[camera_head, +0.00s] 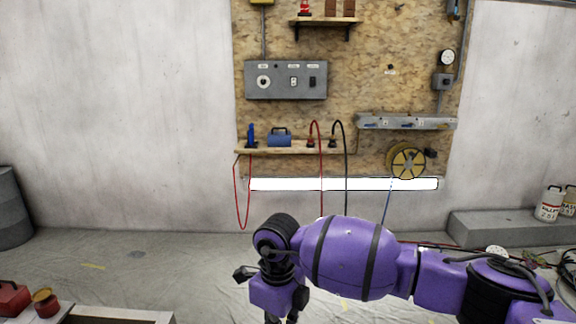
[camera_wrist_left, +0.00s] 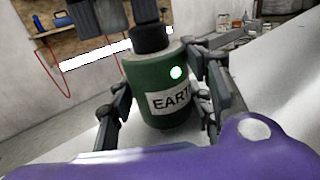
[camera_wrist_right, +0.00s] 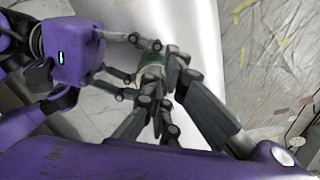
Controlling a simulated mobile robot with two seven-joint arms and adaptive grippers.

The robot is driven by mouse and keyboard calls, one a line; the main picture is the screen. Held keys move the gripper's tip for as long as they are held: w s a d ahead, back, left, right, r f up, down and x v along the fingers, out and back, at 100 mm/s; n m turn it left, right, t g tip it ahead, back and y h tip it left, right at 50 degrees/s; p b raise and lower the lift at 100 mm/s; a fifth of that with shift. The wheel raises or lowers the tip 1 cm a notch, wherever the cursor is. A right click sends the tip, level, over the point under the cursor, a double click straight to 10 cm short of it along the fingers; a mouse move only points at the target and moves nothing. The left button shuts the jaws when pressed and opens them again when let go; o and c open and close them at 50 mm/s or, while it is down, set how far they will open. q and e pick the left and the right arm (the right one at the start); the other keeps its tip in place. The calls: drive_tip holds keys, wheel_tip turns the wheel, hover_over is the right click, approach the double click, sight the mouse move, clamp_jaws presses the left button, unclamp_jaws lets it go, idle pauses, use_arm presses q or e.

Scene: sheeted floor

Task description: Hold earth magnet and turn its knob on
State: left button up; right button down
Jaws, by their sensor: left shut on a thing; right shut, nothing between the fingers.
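The earth magnet is a green cylinder (camera_wrist_left: 150,75) with a white label reading "EART", the rest hidden, and a bright green-rimmed spot on its side. Its black knob (camera_wrist_left: 150,40) is on top. My left gripper (camera_wrist_left: 165,105) is shut on the cylinder, with a finger on each side. My right gripper (camera_wrist_right: 170,75) is shut and comes from above, its dark fingers at the knob in the left wrist view; whether they touch it I cannot tell. The right wrist view shows a bit of the green cylinder (camera_wrist_right: 152,72) between the fingers. The head view hides the magnet.
A wall board (camera_head: 350,80) carries a grey switch panel (camera_head: 285,80), a shelf with a blue box (camera_head: 279,137) and cables, and a yellow reel (camera_head: 407,161). A dark barrel (camera_head: 8,208) stands left. A red box (camera_head: 13,299) is front left. The sheeted floor is open at centre left.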

use_arm(q)
drive_tip(key=shift+r, duration=0.15)
use_arm(e)
drive_tip(key=shift+d+f, duration=0.4)
drive_tip(key=shift+f, duration=0.1)
drive_tip(key=shift+w+a, duration=0.15)
drive_tip(key=shift+a+r, duration=0.15)
drive_tip(key=shift+r, duration=0.25)
use_arm(q)
drive_tip(key=shift+w, duration=0.1)
use_arm(e)
drive_tip(key=shift+w+a+r, duration=0.1)
drive_tip(key=shift+a+r, duration=0.05)
drive_tip(key=shift+r, duration=1.25)
drive_tip(key=shift+w+a+r, duration=0.1)
drive_tip(key=shift+r, duration=1.3)
use_arm(q)
drive_tip(key=o, duration=1.3)
drive_tip(key=shift+o, duration=1)
drive_tip(key=shift+f, duration=0.25)
